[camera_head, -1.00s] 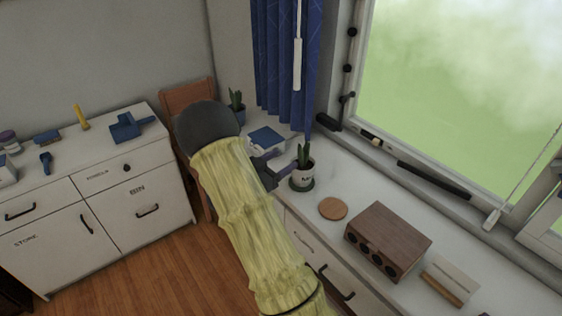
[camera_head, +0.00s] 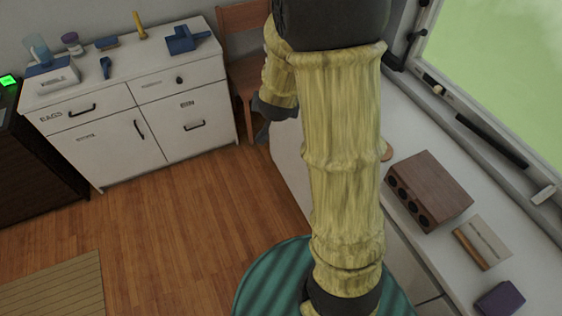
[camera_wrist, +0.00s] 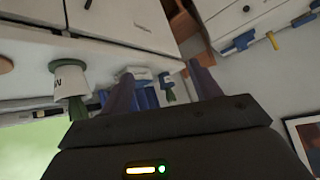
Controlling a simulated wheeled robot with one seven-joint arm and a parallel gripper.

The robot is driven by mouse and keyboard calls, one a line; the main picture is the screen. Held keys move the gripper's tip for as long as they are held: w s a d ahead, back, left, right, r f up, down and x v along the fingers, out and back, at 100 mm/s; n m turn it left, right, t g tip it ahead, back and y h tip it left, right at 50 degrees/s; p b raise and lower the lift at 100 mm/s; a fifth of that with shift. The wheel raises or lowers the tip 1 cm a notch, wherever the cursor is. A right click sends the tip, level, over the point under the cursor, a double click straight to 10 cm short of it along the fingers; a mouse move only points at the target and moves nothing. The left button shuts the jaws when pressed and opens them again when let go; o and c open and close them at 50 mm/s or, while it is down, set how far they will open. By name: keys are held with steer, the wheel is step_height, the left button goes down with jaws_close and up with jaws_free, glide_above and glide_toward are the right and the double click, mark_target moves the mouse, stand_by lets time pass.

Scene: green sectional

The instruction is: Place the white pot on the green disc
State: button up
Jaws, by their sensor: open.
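The white pot (camera_wrist: 70,82), with dark lettering and a green plant, shows upside down at the left of the wrist view. It appears to stand upright on the green disc (camera_wrist: 66,66), whose rim shows beneath its base on the white top. My gripper (camera_wrist: 160,72) is open, with its two fingers apart and the pot outside them, to the left in the wrist view. No finger appears to touch the pot. In the head view my arm hides the pot and the disc, and my gripper (camera_head: 265,128) is partly hidden.
On the window-side counter are a brown speaker box (camera_head: 429,188), a book-like block (camera_head: 481,242) and a purple item (camera_head: 499,298). A white cabinet (camera_head: 125,115) stands at left and a wooden chair (camera_head: 245,55) at the back. The wooden floor (camera_head: 180,215) between is open.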

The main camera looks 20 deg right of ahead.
steer(key=s+a+n+g+y, duration=0.1)
steer(key=s+a+n+g, duration=0.1)
steer(key=s, duration=0.7)
steer(key=s+a+n+g+y, duration=0.1)
steer(key=s+a+n+g, duration=0.2)
steer(key=s, duration=0.6)
steer(key=shift+s+a+n+g+y, duration=0.2)
steer(key=shift+s+n+g+y, duration=0.1)
steer(key=shift+n+g+y, duration=0.15)
